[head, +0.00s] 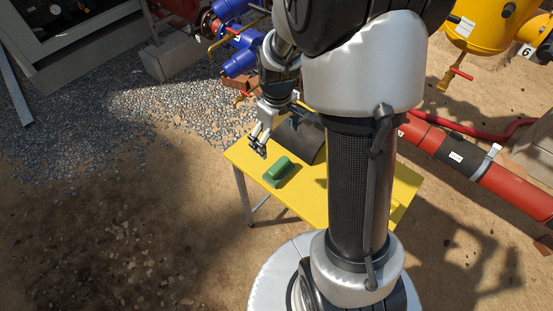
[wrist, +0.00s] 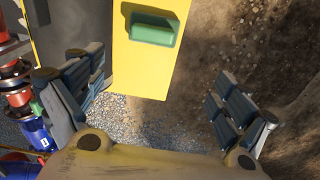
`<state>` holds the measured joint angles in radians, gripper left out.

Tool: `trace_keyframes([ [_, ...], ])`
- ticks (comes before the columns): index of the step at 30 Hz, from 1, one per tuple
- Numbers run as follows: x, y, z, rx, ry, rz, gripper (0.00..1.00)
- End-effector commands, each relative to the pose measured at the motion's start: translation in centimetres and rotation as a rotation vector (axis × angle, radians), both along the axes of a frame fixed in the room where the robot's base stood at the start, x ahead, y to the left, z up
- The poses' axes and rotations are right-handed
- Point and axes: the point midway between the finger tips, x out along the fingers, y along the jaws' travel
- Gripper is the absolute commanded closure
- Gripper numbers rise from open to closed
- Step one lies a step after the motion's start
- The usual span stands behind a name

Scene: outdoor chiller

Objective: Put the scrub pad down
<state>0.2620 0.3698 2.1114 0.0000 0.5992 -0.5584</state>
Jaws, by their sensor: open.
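The green scrub pad (head: 279,169) lies on the yellow table (head: 312,205) near its left edge. In the wrist view the scrub pad (wrist: 152,28) shows near the top, on the yellow tabletop (wrist: 140,76). My gripper (head: 258,146) is above the table's far left corner, apart from the pad. In the wrist view my gripper (wrist: 157,100) has its fingers wide apart with nothing between them. The pad is beyond the fingertips in that view.
A dark slanted object (head: 302,138) stands on the table behind the pad. Blue pipe fittings (head: 238,50) are behind my gripper. A red pipe (head: 480,165) and a yellow vessel (head: 490,25) are at the right. Gravel and dirt ground lie open at the left.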

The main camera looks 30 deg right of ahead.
Motion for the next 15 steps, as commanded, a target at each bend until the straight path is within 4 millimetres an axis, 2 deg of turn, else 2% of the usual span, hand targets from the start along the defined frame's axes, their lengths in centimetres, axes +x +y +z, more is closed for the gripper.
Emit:
trace_keyframes([
  [1, -0.5, 0.9, 2.6, -0.006, -0.033, -0.014, 0.05],
  [6, -3.5, 3.8, 9.1, -0.007, -0.109, -0.079, 0.05],
  [12, -8.4, 6.9, 14.6, 0.01, -0.2, -0.155, 0.05],
  [15, -11.2, 8.1, 16.4, 0.025, -0.246, -0.191, 0.05],
])
